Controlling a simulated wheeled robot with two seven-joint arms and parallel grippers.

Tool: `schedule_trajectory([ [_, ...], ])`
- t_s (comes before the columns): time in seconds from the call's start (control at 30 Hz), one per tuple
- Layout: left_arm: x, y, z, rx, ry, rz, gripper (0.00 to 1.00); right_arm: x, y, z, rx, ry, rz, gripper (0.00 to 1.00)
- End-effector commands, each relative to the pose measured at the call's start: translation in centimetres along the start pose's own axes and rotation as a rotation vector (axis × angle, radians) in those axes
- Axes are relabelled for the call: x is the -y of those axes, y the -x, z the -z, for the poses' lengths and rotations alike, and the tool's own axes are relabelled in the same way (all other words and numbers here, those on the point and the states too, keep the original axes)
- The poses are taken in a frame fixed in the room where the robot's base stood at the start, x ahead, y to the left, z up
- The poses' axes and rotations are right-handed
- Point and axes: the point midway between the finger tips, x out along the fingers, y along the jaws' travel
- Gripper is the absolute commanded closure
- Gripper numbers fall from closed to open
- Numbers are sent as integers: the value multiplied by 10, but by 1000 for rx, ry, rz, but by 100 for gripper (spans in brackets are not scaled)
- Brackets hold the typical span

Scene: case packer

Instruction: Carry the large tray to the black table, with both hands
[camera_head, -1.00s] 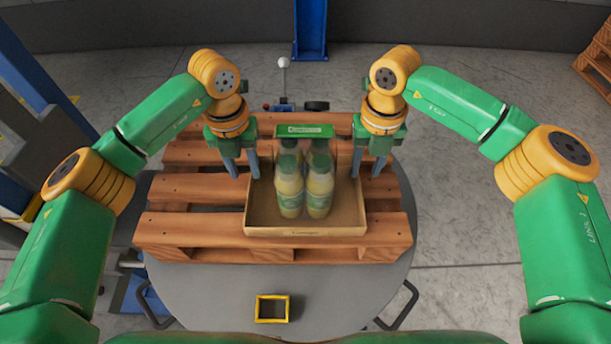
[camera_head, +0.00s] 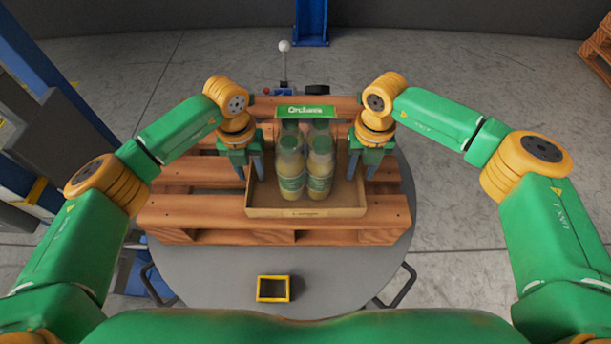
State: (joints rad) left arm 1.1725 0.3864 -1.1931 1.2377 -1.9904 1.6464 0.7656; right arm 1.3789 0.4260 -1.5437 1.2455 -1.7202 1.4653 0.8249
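The large tray (camera_head: 306,212) is a shallow open cardboard tray with a green label panel at its far side. It stands on a wooden pallet (camera_head: 195,222) and holds several bottles (camera_head: 305,175) with green labels. My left gripper (camera_head: 250,172) is at the tray's left wall, with its two fingers apart and seemingly on either side of the wall. My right gripper (camera_head: 362,170) is at the right wall in the same way, fingers apart. Contact with the walls cannot be made out. No black table can be made out.
The pallet rests on a round grey table (camera_head: 220,275) with dark handles. A small yellow-rimmed square frame (camera_head: 273,289) lies near its front. A blue post (camera_head: 311,22) stands behind. A lever with a white knob (camera_head: 284,46) rises behind the pallet. Grey floor is open at the right.

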Motion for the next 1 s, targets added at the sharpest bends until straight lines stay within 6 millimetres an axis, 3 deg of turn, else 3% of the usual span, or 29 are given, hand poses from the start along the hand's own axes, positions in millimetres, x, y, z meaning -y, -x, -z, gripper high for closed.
schedule_trajectory([
  [0.13, 0, 0, 0, 0, 0, 0, 60, 0, 0, 0, 0, 0, 0, 60],
  [0.27, 0, 0, 0, 0, -1, 0, 95, 0, 0, 0, 0, 0, 0, 95],
  [0.3, 0, 0, 0, 0, -1, 0, 100, 0, 0, 0, 0, 0, 0, 100],
  [1.0, 0, 0, 0, 0, -1, 0, 100, 0, 1, 0, 0, 0, 0, 100],
])
